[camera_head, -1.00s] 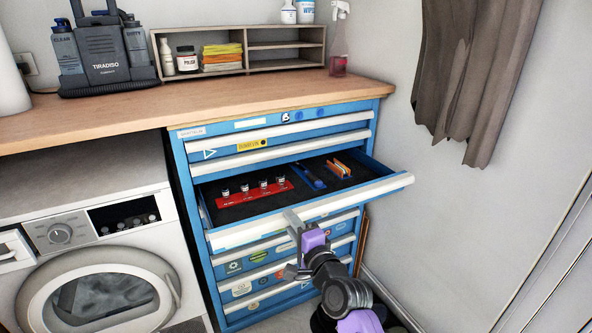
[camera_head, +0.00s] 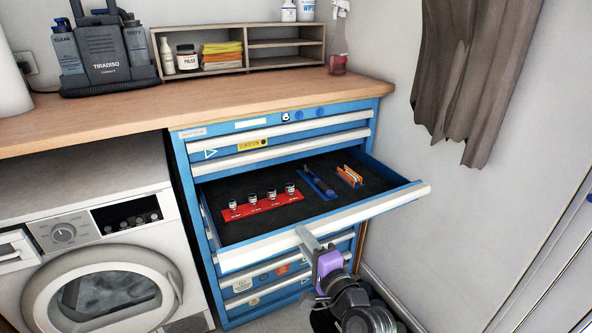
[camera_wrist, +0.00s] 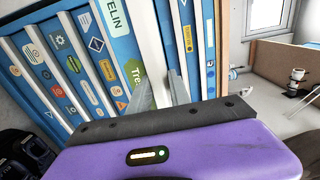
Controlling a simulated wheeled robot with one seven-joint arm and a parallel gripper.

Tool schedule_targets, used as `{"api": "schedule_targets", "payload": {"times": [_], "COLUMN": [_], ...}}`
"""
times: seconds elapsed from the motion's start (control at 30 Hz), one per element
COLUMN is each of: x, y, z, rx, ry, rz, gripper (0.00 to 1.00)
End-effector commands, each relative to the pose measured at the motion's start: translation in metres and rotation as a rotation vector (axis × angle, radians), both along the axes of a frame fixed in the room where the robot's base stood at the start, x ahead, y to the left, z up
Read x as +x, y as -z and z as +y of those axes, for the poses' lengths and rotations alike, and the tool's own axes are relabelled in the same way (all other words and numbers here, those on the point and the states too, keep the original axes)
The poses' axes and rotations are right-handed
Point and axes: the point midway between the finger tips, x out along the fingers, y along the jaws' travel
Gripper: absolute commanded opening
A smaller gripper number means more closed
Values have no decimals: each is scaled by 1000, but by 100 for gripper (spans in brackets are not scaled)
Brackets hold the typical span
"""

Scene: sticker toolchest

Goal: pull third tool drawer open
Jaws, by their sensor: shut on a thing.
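The third tool drawer (camera_head: 318,229) of the blue tool chest stands well out, with a long white handle along its front. Inside it lie a red tray with several sockets (camera_head: 263,202), a blue tool holder (camera_head: 318,184) and an orange piece (camera_head: 350,175). My gripper (camera_head: 308,240) is at the lower middle of the drawer front, shut on the handle. In the wrist view my gripper's fingers (camera_wrist: 163,90) reach up to the chest's blue and white drawer fronts. The exact contact at the fingertips is hard to make out.
Two drawers above (camera_head: 270,145) and several below are shut. A washing machine (camera_head: 105,240) stands at the left, and a wall with a hanging brown cloth (camera_head: 455,70) is at the right. The wooden worktop (camera_head: 110,122) carries a shelf, bottles and a cleaning machine.

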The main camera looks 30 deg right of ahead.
Motion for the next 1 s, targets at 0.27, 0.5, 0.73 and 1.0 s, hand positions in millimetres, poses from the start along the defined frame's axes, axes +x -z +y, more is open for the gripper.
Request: {"api": "schedule_targets", "payload": {"times": [0.27, 0.5, 0.73, 1.0], "x": [-21, -39, -55, -71], "y": [3, 4, 4, 3], "z": [-1, 0, 0, 0], "rx": [0, 0, -1, 1], "ry": [1, 1, 1, 0], "rz": [7, 7, 7, 6], "gripper": [0, 0, 0, 0]}}
